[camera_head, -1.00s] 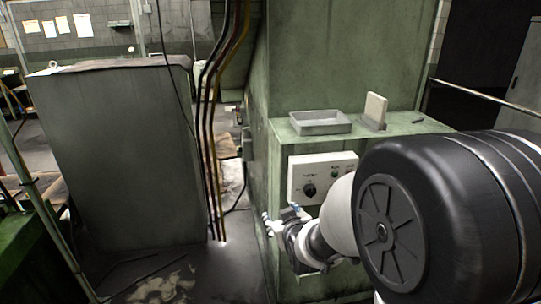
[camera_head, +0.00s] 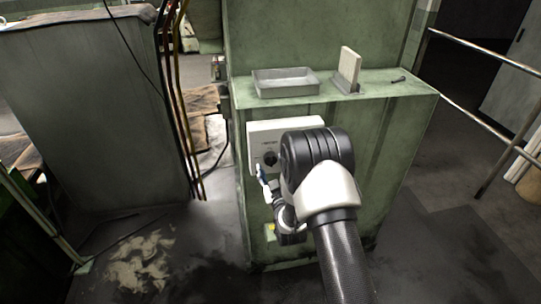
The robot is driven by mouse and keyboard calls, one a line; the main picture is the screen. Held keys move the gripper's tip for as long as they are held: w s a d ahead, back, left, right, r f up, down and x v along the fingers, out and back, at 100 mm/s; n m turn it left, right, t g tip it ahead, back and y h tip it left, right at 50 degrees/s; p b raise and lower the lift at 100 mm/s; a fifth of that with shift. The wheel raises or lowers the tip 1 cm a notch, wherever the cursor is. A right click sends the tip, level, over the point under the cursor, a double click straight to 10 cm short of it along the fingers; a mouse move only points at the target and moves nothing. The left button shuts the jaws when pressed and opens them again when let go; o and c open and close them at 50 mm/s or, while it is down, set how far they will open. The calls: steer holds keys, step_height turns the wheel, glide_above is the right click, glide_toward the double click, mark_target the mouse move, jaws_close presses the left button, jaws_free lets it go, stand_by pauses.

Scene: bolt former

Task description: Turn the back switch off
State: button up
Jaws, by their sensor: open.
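A white control panel (camera_head: 258,135) is mounted on the front of the green machine block. A black rotary knob (camera_head: 270,158) shows on its lower left; which switch is the back one I cannot tell. My arm hides the panel's right part. My gripper (camera_head: 263,180) is small in view, just below and left of the knob, in front of the machine face. Its fingers are open and nothing shows between them. I cannot tell whether it touches the panel.
A grey metal tray (camera_head: 286,90) and an upright pale block in a holder (camera_head: 348,70) stand on the ledge above the panel. Cables (camera_head: 180,100) run down at the left. A metal railing (camera_head: 480,125) is at the right. Floor is open at lower left.

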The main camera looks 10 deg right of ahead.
steer(key=w, duration=0.2)
steer(key=shift+w, duration=0.35)
steer(key=m+p, duration=0.2)
steer(key=m, duration=0.1)
steer(key=shift+r, duration=0.2)
steer(key=m+p, duration=0.2)
steer(key=shift+m, duration=0.4)
steer(key=shift+f+m+b, duration=0.35)
steer(key=shift+m+b, duration=0.45)
steer(key=shift+b, duration=0.15)
steer(key=shift+m+b, duration=0.3)
steer(key=shift+m, duration=0.3)
steer(key=shift+r+m+b, duration=0.15)
steer(key=shift+m+b, duration=0.3)
steer(key=shift+m, duration=0.75)
